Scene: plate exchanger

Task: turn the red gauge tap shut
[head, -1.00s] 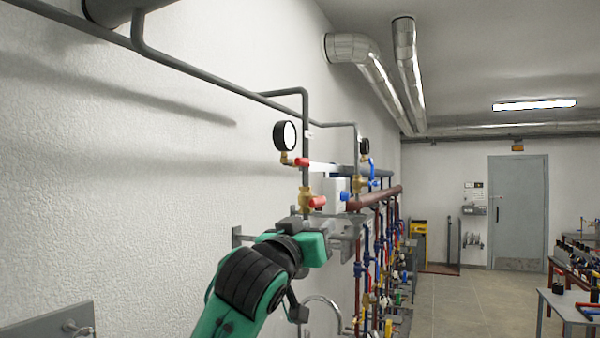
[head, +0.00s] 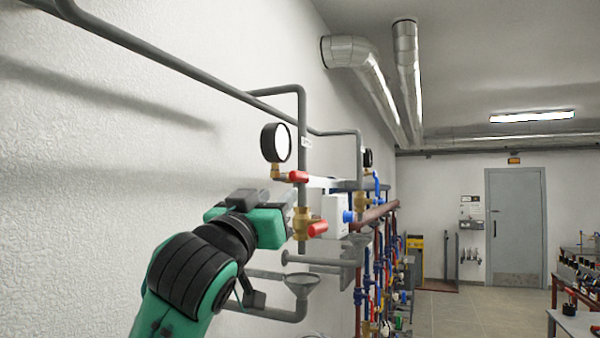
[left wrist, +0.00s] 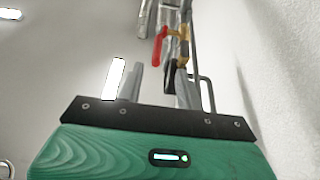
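The red gauge tap (head: 292,176) is a red lever on a small brass fitting just below the round white-faced gauge (head: 276,143). Its lever points right. A second red lever (head: 317,229) sits lower, on a brass valve (head: 301,223) on the vertical grey pipe. My left gripper (head: 285,204) is below the gauge tap and left of the brass valve, apart from the gauge tap. In the left wrist view its two grey fingers (left wrist: 160,86) stand apart with nothing between them. A red lever (left wrist: 160,46) shows beyond them; I cannot tell which one. My right gripper is not in view.
The white wall (head: 110,130) runs close along the left. A grey funnel (head: 302,281) and a grey bracket (head: 335,258) are below the gripper. Further pipes and a second gauge (head: 367,158) stand behind.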

